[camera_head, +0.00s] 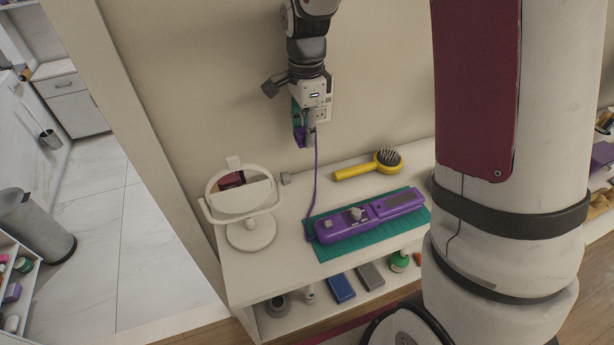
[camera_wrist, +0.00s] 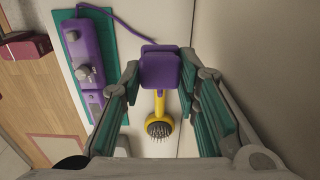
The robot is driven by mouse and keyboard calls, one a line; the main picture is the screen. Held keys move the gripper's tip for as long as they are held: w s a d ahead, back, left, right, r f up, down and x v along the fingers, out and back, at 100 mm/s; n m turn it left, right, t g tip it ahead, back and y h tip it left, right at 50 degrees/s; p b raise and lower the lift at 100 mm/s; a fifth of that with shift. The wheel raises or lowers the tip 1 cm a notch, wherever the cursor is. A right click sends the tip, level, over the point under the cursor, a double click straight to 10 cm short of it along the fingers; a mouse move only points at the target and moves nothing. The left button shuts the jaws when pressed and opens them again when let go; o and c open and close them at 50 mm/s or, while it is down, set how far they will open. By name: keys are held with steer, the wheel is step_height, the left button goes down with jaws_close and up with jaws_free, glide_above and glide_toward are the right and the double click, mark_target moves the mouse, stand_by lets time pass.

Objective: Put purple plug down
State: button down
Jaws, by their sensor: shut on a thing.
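The purple plug (camera_wrist: 160,68) is held between the fingertips of my gripper (camera_wrist: 162,75) in the wrist view. In the head view my gripper (camera_head: 305,135) is in the air above the shelf top, close to the wall, with the purple plug (camera_head: 299,134) at its tips. A purple cord (camera_head: 316,170) hangs from the plug down to the purple device (camera_head: 360,219), which lies on a teal mat (camera_head: 328,252). The device also shows in the wrist view (camera_wrist: 84,52). The gripper partly hides the plug in the head view.
A white round mirror (camera_head: 246,232) stands at the left of the white shelf unit (camera_head: 285,263). A yellow hairbrush (camera_head: 355,171) lies behind the mat. A wall socket (camera_head: 323,112) is right behind my gripper. Shelf top between mirror and hairbrush is mostly clear.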

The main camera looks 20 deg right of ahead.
steer(key=p, duration=0.2)
glide_toward(307, 189)
step_height(307, 189, down, 5)
steer(key=shift+f, duration=0.15)
steer(key=shift+f, duration=0.6)
steer(key=c, duration=1.2)
jaws_free()
